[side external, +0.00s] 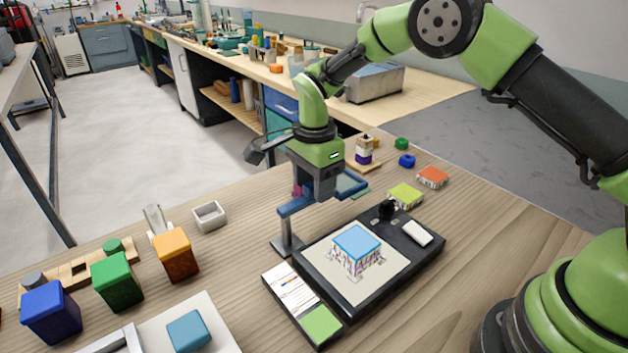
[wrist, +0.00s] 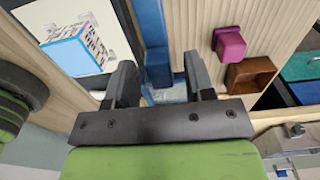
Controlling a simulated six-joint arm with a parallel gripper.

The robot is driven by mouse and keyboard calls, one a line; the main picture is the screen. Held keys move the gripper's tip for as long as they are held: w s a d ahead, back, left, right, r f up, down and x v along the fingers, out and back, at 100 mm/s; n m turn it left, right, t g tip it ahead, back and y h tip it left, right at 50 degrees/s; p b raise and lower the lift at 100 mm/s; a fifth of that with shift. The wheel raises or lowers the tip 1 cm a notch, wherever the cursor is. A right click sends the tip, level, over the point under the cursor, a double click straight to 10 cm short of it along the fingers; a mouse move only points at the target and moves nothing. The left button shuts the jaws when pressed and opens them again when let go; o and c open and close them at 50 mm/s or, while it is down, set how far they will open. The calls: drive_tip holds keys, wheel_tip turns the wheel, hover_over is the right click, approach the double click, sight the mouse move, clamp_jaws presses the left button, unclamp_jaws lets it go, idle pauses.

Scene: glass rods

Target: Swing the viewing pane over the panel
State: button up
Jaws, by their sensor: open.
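The panel (side external: 312,272) is a dark slab with a pale face, lying flat on the table; a blue-topped, patterned block figure (side external: 357,242) shows in its middle. It also shows at upper left in the wrist view (wrist: 40,18). The viewing pane's blue frame (side external: 352,184) shows behind my gripper, off the panel's far side. A blue arm (side external: 294,207) sits on a grey post and foot (side external: 287,246) beside the panel. My gripper (side external: 318,192) points down at this blue arm. In the wrist view, my open fingers (wrist: 160,75) stand either side of a blue bar (wrist: 151,25); contact is unclear.
A card with a green patch (side external: 320,325) lies along the panel's near-left side. Blue, green and orange blocks (side external: 175,254) stand at left, with a grey open box (side external: 209,216). A black knob (side external: 387,209) and white piece (side external: 417,233) sit on the panel's right end.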

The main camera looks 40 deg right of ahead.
clamp_jaws()
drive_tip(key=shift+s, duration=0.1)
drive_tip(key=s+m, duration=0.1)
drive_tip(key=m, duration=0.2)
drive_tip(key=s+a+m, duration=0.1)
drive_tip(key=m, duration=0.2)
drive_tip(key=s+m, duration=0.2)
drive_tip(key=shift+s+a+m, duration=0.1)
drive_tip(key=shift+a+m, duration=0.3)
drive_tip(key=shift+s+a+m, duration=0.25)
drive_tip(key=shift+a+m, duration=0.1)
drive_tip(key=shift+m, duration=0.45)
drive_tip(key=shift+s+a+m, duration=0.25)
drive_tip(key=shift+a+m, duration=0.05)
drive_tip(key=shift+m, duration=0.5)
